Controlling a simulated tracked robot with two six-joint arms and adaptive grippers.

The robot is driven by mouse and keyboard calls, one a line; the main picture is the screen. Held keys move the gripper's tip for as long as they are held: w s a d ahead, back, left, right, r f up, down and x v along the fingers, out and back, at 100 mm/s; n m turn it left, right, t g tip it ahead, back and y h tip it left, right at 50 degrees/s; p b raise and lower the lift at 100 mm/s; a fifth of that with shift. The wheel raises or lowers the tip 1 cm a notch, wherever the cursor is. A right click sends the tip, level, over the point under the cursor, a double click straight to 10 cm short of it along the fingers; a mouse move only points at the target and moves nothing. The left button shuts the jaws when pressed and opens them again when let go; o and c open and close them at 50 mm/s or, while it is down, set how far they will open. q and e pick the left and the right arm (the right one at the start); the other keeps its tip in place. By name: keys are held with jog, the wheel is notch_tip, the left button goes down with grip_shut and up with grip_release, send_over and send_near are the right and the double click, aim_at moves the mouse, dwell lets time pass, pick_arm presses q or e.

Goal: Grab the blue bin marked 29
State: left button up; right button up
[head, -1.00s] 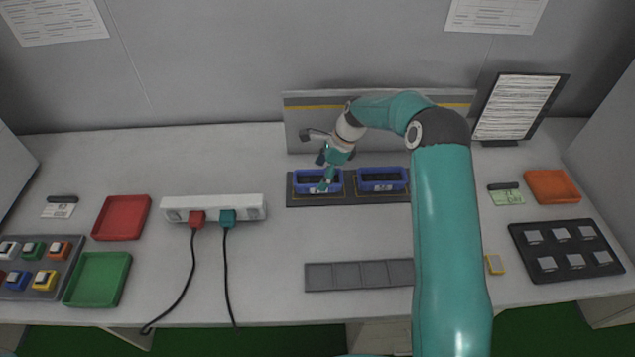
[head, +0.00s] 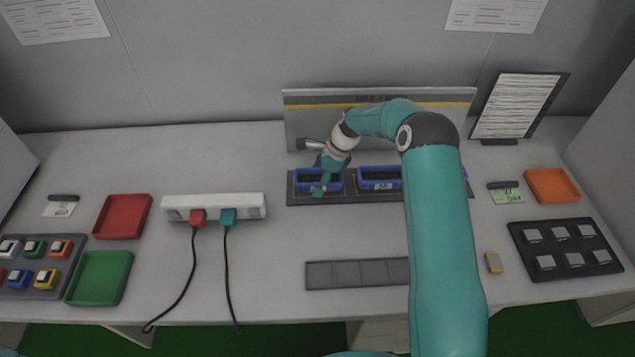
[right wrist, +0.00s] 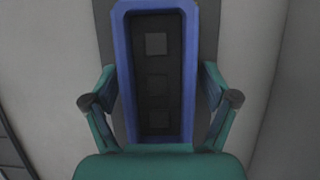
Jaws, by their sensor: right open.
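A blue bin (head: 336,184) with a dark inside stands at the left end of a dark mat (head: 350,199) at the back of the table. A second blue bin (head: 380,184) stands to its right; its small front label is too small to read. My right gripper (head: 320,188) is open at the left bin and covers part of it, including any label. In the right wrist view, a blue bin (right wrist: 188,60) with several grey squares inside lies between the spread fingers of the right gripper (right wrist: 158,85). I cannot tell whether they touch it. My left gripper is out of view.
A grey panel (head: 300,115) stands behind the bins. My right arm hides the mat's right part; a bit of blue shows past it. A white power strip (head: 180,210) with two plugs is left, a grey segmented strip (head: 345,275) in front. Table between them is clear.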

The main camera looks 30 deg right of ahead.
jog(key=c, duration=1.2)
jog(key=shift+c, duration=0.4)
